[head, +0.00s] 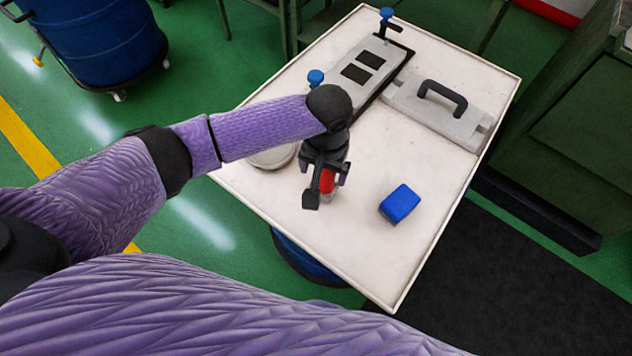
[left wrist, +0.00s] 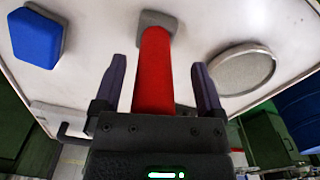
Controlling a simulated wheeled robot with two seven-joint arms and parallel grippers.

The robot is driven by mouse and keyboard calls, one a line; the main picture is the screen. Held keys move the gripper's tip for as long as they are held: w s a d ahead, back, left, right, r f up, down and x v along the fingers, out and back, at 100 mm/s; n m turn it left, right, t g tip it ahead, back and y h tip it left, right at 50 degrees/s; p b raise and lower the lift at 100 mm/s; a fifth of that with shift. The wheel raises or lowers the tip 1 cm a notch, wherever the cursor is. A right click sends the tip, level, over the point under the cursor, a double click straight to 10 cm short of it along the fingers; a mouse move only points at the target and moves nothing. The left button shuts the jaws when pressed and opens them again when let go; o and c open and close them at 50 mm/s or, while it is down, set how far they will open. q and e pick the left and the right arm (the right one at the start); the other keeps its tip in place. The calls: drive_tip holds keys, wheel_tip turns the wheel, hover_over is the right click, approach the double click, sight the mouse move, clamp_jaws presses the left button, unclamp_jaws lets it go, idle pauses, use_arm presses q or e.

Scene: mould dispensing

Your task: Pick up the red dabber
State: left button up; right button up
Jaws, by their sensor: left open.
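The red dabber (head: 327,181) stands on the white table, partly hidden by my left gripper in the head view. In the left wrist view the red dabber (left wrist: 153,70) has a red handle and a grey block-like end that meets the table. My left gripper (head: 325,190) is at the dabber. In the left wrist view its two fingers (left wrist: 157,75) are apart, one on each side of the red handle, with a visible gap on both sides. My right gripper is in neither view.
A blue block (head: 399,204) lies to the right on the white table (head: 385,262). A round pale dish (head: 270,158) is left of the gripper. A grey mould plate (head: 362,68) with blue-knobbed clamps and a grey lid with black handle (head: 440,108) lie farther back.

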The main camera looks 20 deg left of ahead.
use_arm(q)
drive_tip(key=shift+w+d+r, duration=0.1)
drive_tip(key=shift+w+d, duration=0.05)
drive_tip(key=shift+w, duration=0.05)
clamp_jaws()
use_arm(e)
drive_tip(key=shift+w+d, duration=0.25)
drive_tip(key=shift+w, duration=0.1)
